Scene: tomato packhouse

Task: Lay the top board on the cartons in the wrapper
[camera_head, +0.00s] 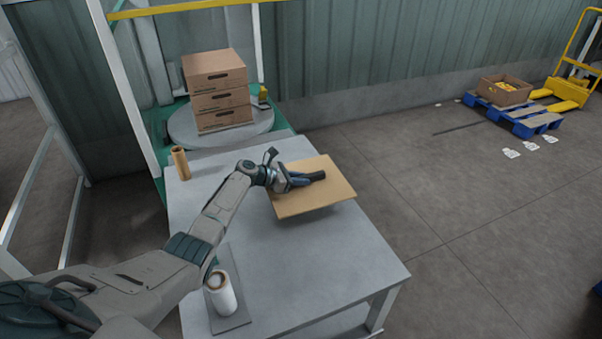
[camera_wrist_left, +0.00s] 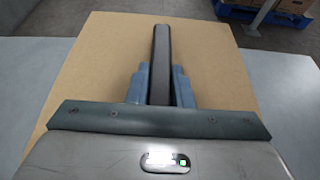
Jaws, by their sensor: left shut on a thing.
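The top board (camera_head: 322,196) is a flat tan square with a dark bar handle (camera_head: 316,176) on its upper face. My left gripper (camera_head: 303,180) is shut on that handle. In the left wrist view the handle (camera_wrist_left: 161,50) runs between the two blue-grey fingers, with the board (camera_wrist_left: 105,70) below. The board is over the right part of the grey table; a shadow shows under its near edge, but I cannot tell how far it is above the top. The cartons (camera_head: 218,97) stand stacked on the round turntable (camera_head: 180,127) of the wrapper at the back. My right gripper is not in view.
The grey table (camera_head: 260,260) holds a brown cardboard tube (camera_head: 181,163) at its back left corner and a white film roll (camera_head: 221,293) at its front left. A yellow bar (camera_head: 185,8) crosses above the cartons. A blue pallet (camera_head: 520,118) with a box stands far right.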

